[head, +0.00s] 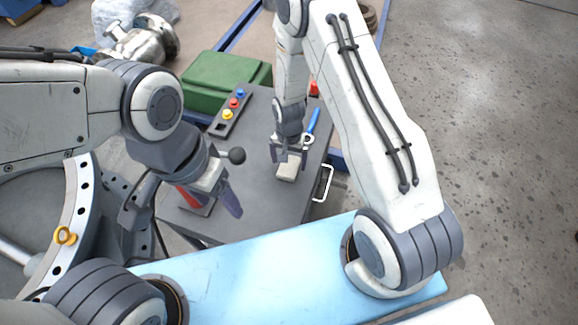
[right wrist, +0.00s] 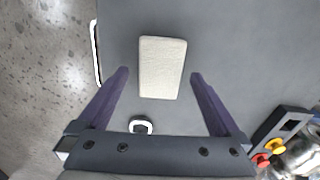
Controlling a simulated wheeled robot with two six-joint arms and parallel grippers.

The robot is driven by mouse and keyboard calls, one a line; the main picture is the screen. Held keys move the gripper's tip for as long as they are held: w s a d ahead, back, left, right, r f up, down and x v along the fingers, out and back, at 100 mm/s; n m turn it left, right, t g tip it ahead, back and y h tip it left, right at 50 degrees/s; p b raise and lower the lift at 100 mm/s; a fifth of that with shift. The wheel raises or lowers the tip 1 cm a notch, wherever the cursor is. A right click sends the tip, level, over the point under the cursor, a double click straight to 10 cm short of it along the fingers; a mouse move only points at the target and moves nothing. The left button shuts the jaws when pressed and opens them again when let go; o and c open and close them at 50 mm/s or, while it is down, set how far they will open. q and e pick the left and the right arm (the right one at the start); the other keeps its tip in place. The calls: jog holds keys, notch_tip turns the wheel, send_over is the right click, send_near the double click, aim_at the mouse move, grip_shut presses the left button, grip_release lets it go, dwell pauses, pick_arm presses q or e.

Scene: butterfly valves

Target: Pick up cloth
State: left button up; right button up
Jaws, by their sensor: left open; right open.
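The cloth (head: 287,172) is a small cream-white folded pad lying flat on the dark grey top of the cart (head: 262,205). In the right wrist view the cloth (right wrist: 162,67) lies just beyond and between the fingertips. My right gripper (head: 289,158) is open and empty, pointing down over the cloth; its two fingers also show in the right wrist view (right wrist: 160,75). I cannot tell the exact height between them. My left gripper (head: 226,196) is open and empty over the cart's left part, near a red-and-grey object (head: 192,200).
A control box with coloured buttons (head: 233,103) sits at the back left. A green case (head: 222,80) stands behind. A black-knobbed lever (head: 236,156) is near my left gripper. The cart's right side has a white handle (head: 325,183).

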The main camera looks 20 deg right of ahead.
jog(key=shift+f, duration=0.85)
jog(key=c, duration=1.3)
jog(key=shift+r, duration=0.15)
notch_tip(320, 180, up, 4)
jog(key=shift+r, duration=0.1)
jog(key=s+d+r, duration=0.2)
jog(key=s, duration=0.1)
jog(key=s+d+r, duration=0.2)
jog(key=s+d, duration=0.1)
jog(key=s+d+r+b, duration=0.1)
jog(key=s+d+r, duration=0.1)
jog(key=s, duration=0.1)
jog(key=shift+d+r, duration=0.2)
jog(key=shift+r, duration=0.1)
